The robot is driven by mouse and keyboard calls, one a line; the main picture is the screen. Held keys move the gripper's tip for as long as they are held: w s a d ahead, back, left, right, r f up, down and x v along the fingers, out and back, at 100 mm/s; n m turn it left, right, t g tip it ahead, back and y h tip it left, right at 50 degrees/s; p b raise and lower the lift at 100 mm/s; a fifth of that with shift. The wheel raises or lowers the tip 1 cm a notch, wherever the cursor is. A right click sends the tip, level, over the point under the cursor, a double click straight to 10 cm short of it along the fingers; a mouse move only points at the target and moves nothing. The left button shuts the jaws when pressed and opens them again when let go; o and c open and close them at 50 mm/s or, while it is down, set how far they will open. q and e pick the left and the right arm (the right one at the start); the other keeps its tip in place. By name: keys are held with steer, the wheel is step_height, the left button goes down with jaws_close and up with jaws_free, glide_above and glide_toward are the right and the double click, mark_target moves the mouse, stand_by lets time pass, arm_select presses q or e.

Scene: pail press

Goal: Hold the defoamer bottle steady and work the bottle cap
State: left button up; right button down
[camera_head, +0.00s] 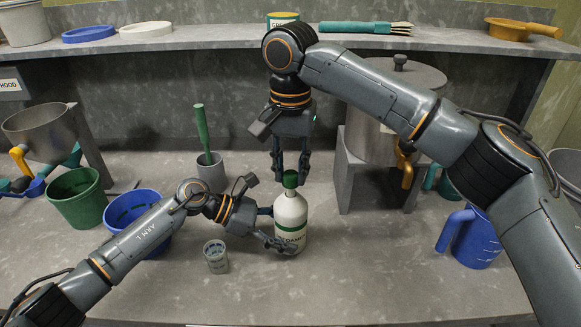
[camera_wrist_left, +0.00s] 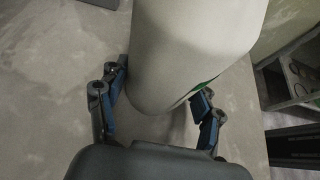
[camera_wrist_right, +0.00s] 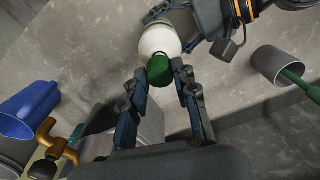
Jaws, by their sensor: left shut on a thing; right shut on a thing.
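The defoamer bottle (camera_head: 290,222) is white with a green and white label and stands upright on the grey bench. It also shows large in the left wrist view (camera_wrist_left: 190,50). Its green bottle cap (camera_head: 290,179) is on top, seen from above in the right wrist view (camera_wrist_right: 159,70). My left gripper (camera_head: 268,226) is shut on the bottle's body from the left, one finger on each side. My right gripper (camera_head: 290,172) points down from above and is shut on the cap. The fingers hide part of the cap's sides.
A small clear cup (camera_head: 215,257) stands left of the bottle, near my left arm. A blue bowl (camera_head: 118,208) and a green pail (camera_head: 77,196) are further left. A grey mortar with a green pestle (camera_head: 211,172) stands behind. A blue jug (camera_head: 474,240) is at right. The front bench is clear.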

steer(key=shift+f, duration=0.25)
steer(key=shift+f, duration=1)
steer(key=m, duration=0.4)
steer(key=shift+m, duration=0.4)
steer(key=m, duration=0.5)
steer(key=shift+m, duration=1.5)
steer(key=m, duration=0.5)
steer(key=shift+m, duration=0.3)
steer(key=c, duration=1.2)
jaws_free()
